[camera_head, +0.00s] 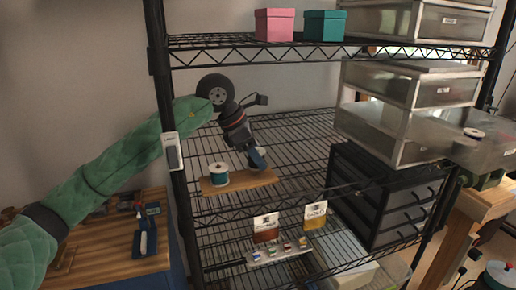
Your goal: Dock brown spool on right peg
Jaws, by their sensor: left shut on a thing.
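My left gripper (258,162) reaches in from the left and points down at the right end of a small wooden base (238,182) on the wire shelf. It is shut, and what it holds is mostly hidden by the fingers; from its place it seems to be the brown spool, but its colour is not clear. A teal spool (218,174) with a white top stands upright on the left part of the base. The right peg is hidden behind the gripper. I cannot tell whether the held thing touches the base. My right gripper is not in view.
Black drawers (390,200) stand right of the base. A pink box (274,24) and a green box (324,25) stand on the upper shelf. A black post (165,100) is close to my arm.

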